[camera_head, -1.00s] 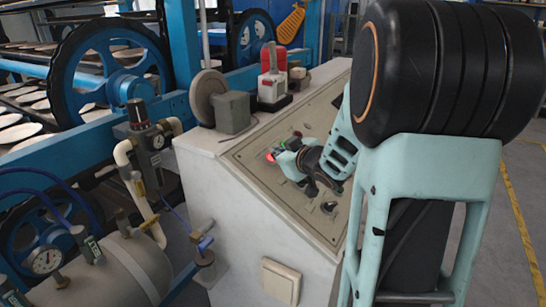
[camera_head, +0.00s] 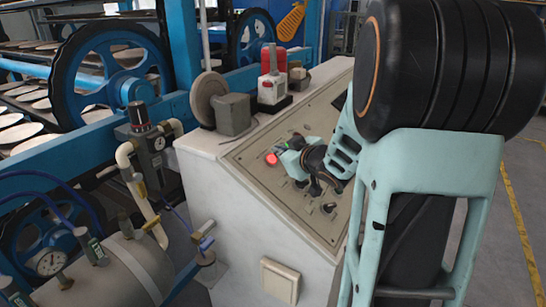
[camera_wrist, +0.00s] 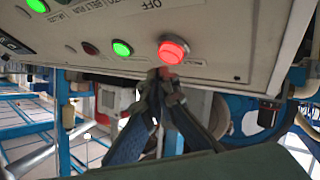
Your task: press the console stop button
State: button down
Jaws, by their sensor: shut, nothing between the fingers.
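The red lit button (camera_head: 271,158) sits at the left end of the sloped console panel (camera_head: 325,218). It also shows glowing in the wrist view (camera_wrist: 173,48), beside an illegible label. My gripper (camera_wrist: 167,75) is shut and empty. Its fingertips are just below the red button in the wrist view and overlap its lower edge; I cannot tell whether they touch it. In the head view my gripper (camera_head: 284,151) is over the panel, right beside the red button, and hides part of the panel.
Green lit buttons (camera_wrist: 122,47) and a dark red one (camera_wrist: 90,47) are left of the red button in the wrist view. A red-and-white device (camera_head: 271,86) and a grey block (camera_head: 234,114) stand on the console top. A pressure tank (camera_head: 130,270) is at lower left.

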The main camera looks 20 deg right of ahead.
jog(key=shift+r, duration=0.1)
jog(key=r+p, duration=0.1)
jog(key=s+d+r+p, duration=0.1)
jog(key=p, duration=0.1)
jog(key=s+r+p, duration=0.1)
jog(key=r+p, duration=0.1)
jog(key=shift+d, duration=0.25)
dwell(0.7)
